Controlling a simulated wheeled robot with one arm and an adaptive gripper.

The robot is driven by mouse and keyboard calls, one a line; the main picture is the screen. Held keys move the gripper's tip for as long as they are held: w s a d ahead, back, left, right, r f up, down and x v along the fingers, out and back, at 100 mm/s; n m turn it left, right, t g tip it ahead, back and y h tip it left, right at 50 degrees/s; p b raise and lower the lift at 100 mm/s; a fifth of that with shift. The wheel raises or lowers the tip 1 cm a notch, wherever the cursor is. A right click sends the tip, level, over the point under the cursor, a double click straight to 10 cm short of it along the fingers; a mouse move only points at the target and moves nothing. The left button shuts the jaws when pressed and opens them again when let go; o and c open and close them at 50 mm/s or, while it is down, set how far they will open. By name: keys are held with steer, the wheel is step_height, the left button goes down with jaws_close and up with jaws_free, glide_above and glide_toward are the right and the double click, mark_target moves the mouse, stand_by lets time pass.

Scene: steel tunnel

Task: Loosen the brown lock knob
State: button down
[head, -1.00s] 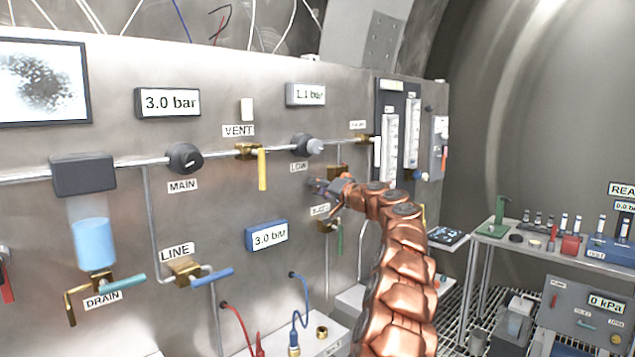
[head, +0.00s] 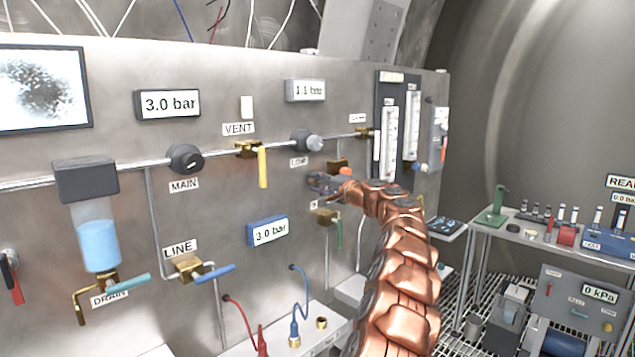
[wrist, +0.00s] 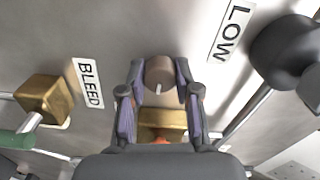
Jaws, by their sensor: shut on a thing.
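The brown lock knob (wrist: 160,74) shows in the wrist view as a short round cylinder with a pale mark on its face. My gripper (wrist: 160,92) has one finger on each side of it and is shut on it. A brass valve body (wrist: 164,122) lies just behind the fingers, with a bit of orange at its edge. In the head view my gripper (head: 318,183) is at the panel below the LOW knob (head: 306,141). The brown knob is hidden there by the gripper and arm.
The LOW knob (wrist: 288,52) is close on the right in the wrist view. The brass BLEED valve (wrist: 44,98) with a green handle is on the left. The VENT valve's yellow handle (head: 263,167) hangs left of my gripper in the head view.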

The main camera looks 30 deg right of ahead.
mark_target(318, 182)
steer(key=c, duration=0.8)
jaws_free()
steer(key=shift+v, duration=0.95)
steer(key=shift+s+d, duration=0.2)
steer(key=shift+s, duration=0.5)
steer(key=shift+v, duration=0.95)
steer(key=v, duration=0.6)
steer(key=shift+s, duration=0.3)
steer(key=shift+d, duration=0.1)
